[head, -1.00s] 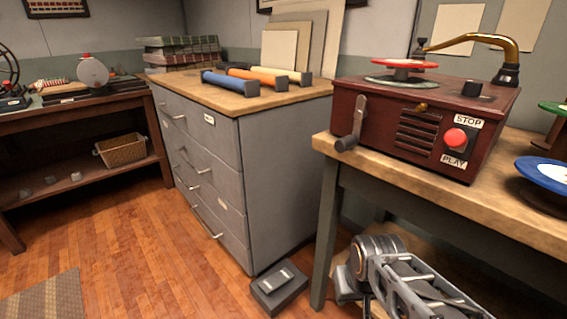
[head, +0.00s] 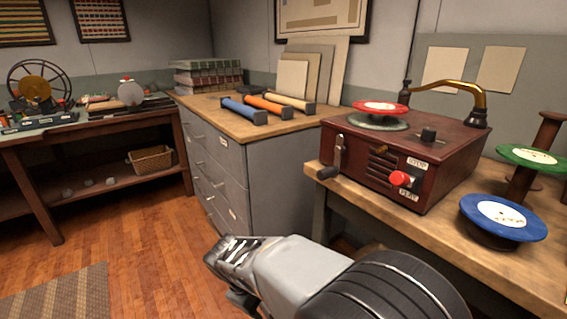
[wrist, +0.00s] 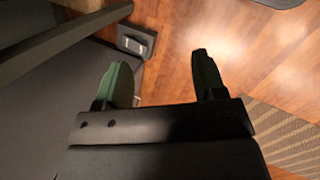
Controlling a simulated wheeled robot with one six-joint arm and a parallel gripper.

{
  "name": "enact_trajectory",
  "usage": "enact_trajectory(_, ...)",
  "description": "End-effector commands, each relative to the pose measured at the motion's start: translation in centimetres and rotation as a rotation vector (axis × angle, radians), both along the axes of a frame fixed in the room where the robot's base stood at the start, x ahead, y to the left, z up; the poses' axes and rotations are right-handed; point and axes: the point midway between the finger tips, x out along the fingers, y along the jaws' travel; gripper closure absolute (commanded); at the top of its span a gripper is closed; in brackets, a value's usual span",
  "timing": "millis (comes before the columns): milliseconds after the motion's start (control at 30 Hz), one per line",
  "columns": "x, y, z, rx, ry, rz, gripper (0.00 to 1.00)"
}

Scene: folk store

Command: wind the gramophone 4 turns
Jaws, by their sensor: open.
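The gramophone is a dark red wooden box (head: 400,160) on the right-hand table. A red record (head: 380,107) lies on its turntable, under a brass horn arm (head: 450,88). A red button sits between the STOP and PLAY labels. My gripper (wrist: 161,60) is open and empty in the wrist view, pointing down over the floor. It is apart from the crank, which the wrist view does not show.
The wooden table (head: 440,235) also bears a blue record (head: 503,217) and a green record (head: 527,157) on stands. A grey drawer cabinet (head: 270,165) stands to its left. The wrist view shows a grey box (wrist: 137,38) on the floor and a striped rug (wrist: 285,130). Floor at left is clear.

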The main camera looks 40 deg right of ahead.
Motion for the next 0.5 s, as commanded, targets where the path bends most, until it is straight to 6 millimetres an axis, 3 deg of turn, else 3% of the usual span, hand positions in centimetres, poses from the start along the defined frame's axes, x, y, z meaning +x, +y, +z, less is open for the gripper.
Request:
enact_trajectory(33,-0.1,-1.7,4.0,-0.069,0.116,0.07,0.36)
enact_trajectory(300,1.1,-9.8,13.4,-0.395,0.713,0.496,0.36)
enact_trajectory(500,3.7,-13.7,18.5,-0.563,1.077,0.768,0.36)
